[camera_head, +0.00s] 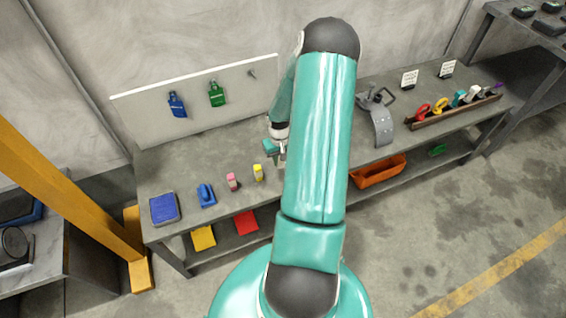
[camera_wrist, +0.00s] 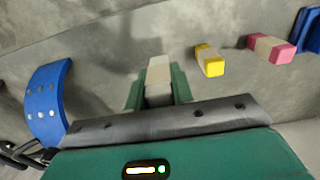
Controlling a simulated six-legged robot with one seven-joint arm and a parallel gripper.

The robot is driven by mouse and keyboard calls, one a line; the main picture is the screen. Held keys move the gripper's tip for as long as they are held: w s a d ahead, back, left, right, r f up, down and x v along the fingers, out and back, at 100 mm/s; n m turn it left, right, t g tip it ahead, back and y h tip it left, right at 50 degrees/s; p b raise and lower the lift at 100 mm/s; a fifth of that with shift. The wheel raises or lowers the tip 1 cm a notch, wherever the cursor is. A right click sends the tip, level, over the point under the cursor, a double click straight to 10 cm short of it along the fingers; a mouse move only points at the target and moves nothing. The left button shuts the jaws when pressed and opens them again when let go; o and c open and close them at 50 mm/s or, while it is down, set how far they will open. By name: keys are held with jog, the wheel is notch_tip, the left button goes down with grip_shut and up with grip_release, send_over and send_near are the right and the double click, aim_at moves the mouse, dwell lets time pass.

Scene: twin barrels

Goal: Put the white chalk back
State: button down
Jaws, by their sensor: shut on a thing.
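The white chalk (camera_wrist: 159,70) is a pale block between the two green fingers of my gripper (camera_wrist: 158,88) in the wrist view. The fingers are shut on it, and its far end sticks out past them. I cannot tell whether it touches the bench. A yellow chalk (camera_wrist: 209,62) with a pale sleeve lies just right of it, and a pink chalk (camera_wrist: 270,48) lies further right. In the head view my gripper (camera_head: 274,150) is over the bench, right of the yellow chalk (camera_head: 258,173) and pink chalk (camera_head: 232,182). My arm hides part of the bench there.
A blue eraser-like block (camera_head: 206,195) and blue pad (camera_head: 164,208) are at the bench's left end. A curved metal stand (camera_head: 382,125) and a brown rack (camera_head: 455,110) of coloured tools are right of my arm. A white board (camera_head: 200,100) stands behind. An orange bin (camera_head: 378,172) sits below.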

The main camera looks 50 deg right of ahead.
jog(key=d+f, duration=0.2)
jog(key=f, duration=0.1)
jog(key=w+d+f, duration=0.1)
jog(key=shift+d+f, duration=0.3)
jog(key=shift+f, duration=1.65)
jog(key=shift+w, duration=0.1)
jog(key=shift+f, duration=0.15)
jog(key=c, duration=1.2)
grip_release()
notch_tip(320, 180, up, 12)
jog(key=shift+r, duration=0.2)
